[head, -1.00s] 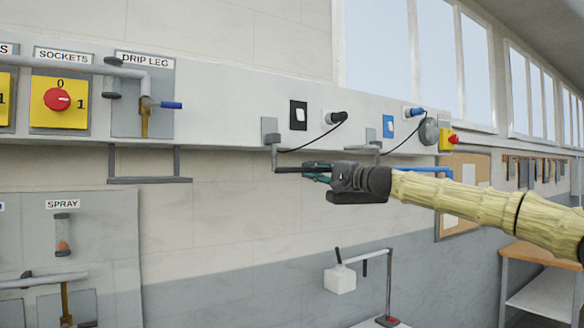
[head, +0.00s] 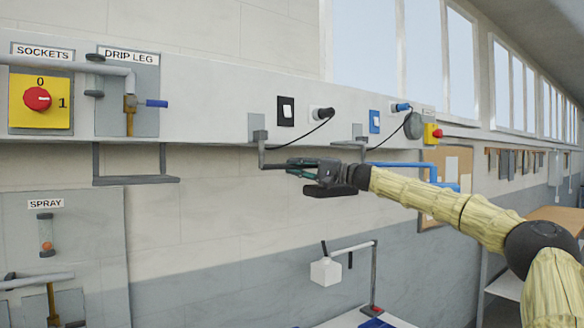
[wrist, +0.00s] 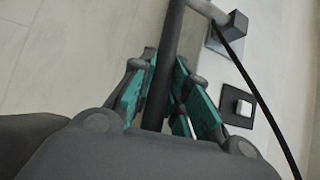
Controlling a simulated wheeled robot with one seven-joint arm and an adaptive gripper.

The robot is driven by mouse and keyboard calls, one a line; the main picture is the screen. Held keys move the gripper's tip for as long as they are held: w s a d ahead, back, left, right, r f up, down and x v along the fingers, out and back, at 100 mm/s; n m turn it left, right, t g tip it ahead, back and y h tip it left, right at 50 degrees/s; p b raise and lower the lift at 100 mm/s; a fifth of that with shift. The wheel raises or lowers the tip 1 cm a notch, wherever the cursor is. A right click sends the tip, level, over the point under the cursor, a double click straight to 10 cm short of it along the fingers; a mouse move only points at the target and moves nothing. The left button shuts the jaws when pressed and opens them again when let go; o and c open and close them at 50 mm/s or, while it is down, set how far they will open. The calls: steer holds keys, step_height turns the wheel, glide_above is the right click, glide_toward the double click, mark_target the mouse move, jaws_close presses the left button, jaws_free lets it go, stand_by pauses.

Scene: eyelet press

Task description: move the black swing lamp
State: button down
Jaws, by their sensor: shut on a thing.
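The black swing lamp hangs from a grey bracket (head: 258,127) on the wall rail, and its dark arm (head: 275,167) reaches right into my gripper (head: 303,168). My gripper is shut on this dark arm. In the wrist view the lamp's arm (wrist: 170,40) runs between the teal-padded fingers (wrist: 172,92), up to the wall bracket (wrist: 228,32). The lamp's far end is hidden behind my gripper. A black cable (head: 306,139) runs from a black plug (head: 322,113) towards the lamp.
A similar blue lamp arm (head: 410,164) sticks out just right of and behind my wrist. A black switch (head: 286,111) and a blue switch (head: 375,121) sit on the rail. A white-headed bench lamp (head: 326,271) stands below. A grey bracket frame (head: 137,180) projects at left.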

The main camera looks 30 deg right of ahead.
steer(key=shift+f, duration=0.1)
steer(key=c, duration=1.4)
jaws_free()
steer(key=shift+o, duration=0.2)
steer(key=shift+d, duration=0.1)
steer(key=v, duration=1.2)
steer(key=shift+d, duration=0.45)
steer(key=shift+a+f, duration=0.1)
steer(key=shift+a, duration=0.05)
